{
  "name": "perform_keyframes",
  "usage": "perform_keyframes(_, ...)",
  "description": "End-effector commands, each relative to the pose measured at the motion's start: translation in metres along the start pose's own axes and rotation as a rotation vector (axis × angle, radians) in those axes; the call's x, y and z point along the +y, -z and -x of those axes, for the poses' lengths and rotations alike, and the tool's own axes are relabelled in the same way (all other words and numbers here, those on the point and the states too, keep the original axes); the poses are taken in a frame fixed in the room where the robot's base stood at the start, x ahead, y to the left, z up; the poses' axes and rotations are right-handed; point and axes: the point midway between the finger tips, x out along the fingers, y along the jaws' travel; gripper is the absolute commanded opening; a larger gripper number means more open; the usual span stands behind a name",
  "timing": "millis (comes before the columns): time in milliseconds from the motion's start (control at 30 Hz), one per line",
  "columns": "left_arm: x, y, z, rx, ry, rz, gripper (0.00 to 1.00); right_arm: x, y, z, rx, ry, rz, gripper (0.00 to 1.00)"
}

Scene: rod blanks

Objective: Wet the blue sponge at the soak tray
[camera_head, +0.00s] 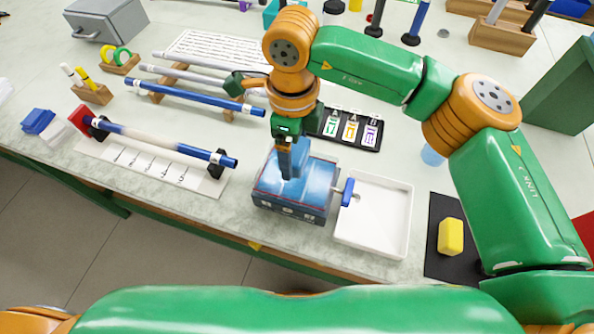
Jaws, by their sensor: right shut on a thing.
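A blue tray with pale blue water-like shading and small labels on its front, which I take as the soak tray (288,208), stands near the front edge of the bench. My right gripper (291,172) points down over it, inside its outline in this view. It is shut on a blue piece, which I take as the blue sponge (300,160). The fingers hide much of it, and I cannot tell whether it touches the water. My left gripper is not in view.
A white shallow tray (375,248) stands right of the blue tray, with a blue handle (347,192) between them. A yellow block (450,237) lies on a black mat (437,210). Rods (195,97) lie on supports at left. A labelled card tray (352,131) lies behind.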

Motion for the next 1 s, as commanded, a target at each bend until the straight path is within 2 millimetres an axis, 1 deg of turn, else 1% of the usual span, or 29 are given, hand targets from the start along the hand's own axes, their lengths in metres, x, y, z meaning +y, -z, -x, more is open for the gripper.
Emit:
perform_keyframes(267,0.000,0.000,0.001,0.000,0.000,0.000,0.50,0.000,0.000,0.002,0.000,0.000,0.000,0.42)
perform_keyframes(367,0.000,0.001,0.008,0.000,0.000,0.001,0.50,0.000,0.000,0.011,0.000,0.001,0.000,0.42)
perform_keyframes(500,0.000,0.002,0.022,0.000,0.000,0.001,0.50,0.000,0.000,0.032,0.001,0.001,0.000,0.42)
perform_keyframes(600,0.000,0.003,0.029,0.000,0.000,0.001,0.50,0.000,0.000,0.042,0.000,0.001,0.000,0.42)
perform_keyframes(1000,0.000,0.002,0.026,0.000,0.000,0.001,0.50,0.000,0.000,0.040,0.000,0.000,0.000,0.42)
